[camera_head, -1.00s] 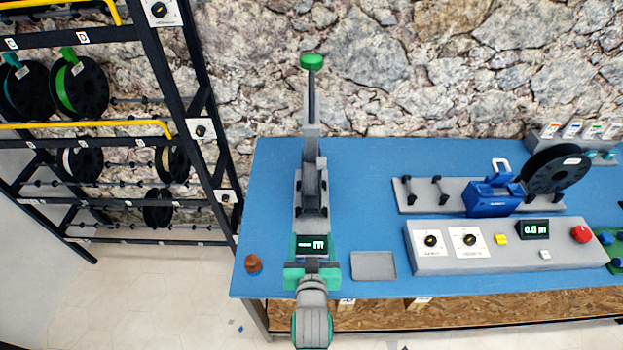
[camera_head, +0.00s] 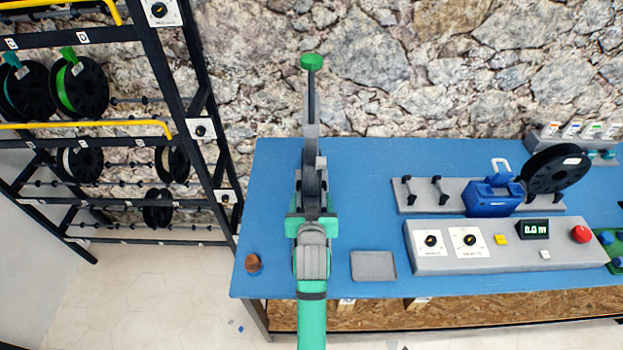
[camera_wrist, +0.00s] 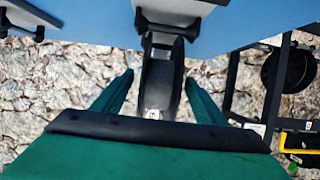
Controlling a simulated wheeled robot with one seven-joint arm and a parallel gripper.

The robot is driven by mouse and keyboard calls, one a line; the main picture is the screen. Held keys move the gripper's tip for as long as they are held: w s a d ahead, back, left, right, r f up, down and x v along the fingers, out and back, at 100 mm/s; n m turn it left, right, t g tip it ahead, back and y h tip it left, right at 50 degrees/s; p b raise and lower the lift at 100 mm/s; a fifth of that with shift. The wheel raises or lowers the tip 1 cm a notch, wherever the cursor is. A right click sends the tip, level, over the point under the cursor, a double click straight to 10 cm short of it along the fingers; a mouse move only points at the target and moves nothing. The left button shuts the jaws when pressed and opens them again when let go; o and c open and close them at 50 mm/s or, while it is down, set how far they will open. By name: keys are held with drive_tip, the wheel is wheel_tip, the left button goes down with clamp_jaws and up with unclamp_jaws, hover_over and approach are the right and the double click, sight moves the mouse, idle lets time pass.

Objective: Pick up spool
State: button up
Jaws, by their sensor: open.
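Several spools hang on the black rack at the left in the head view: a green spool (camera_head: 80,88), a teal spool (camera_head: 28,92), a pale spool (camera_head: 82,164), a tan spool (camera_head: 172,163) and a dark spool (camera_head: 158,208). Another black spool (camera_head: 556,168) stands on the bench at the right. A dark spool also shows there (camera_wrist: 287,68).
The blue bench (camera_head: 370,165) carries a grey tray (camera_head: 373,265), a small brown knob (camera_head: 253,263), a blue unit (camera_head: 493,197) and a control panel (camera_head: 455,262). The black rack (camera_head: 190,90) stands left of the bench. A stone wall is behind. Floor shows between rack and bench.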

sight(312, 188)
drive_tip(key=x, duration=0.5)
drive_tip(key=shift+s, duration=0.2)
drive_tip(key=shift+c, duration=1)
drive_tip(key=c, duration=1.4)
drive_tip(key=shift+r, duration=0.15)
drive_tip(key=shift+w+r, duration=0.1)
drive_tip(key=shift+r, duration=1.25)
drive_tip(key=s, duration=1.8)
drive_tip(key=shift+r, duration=0.3)
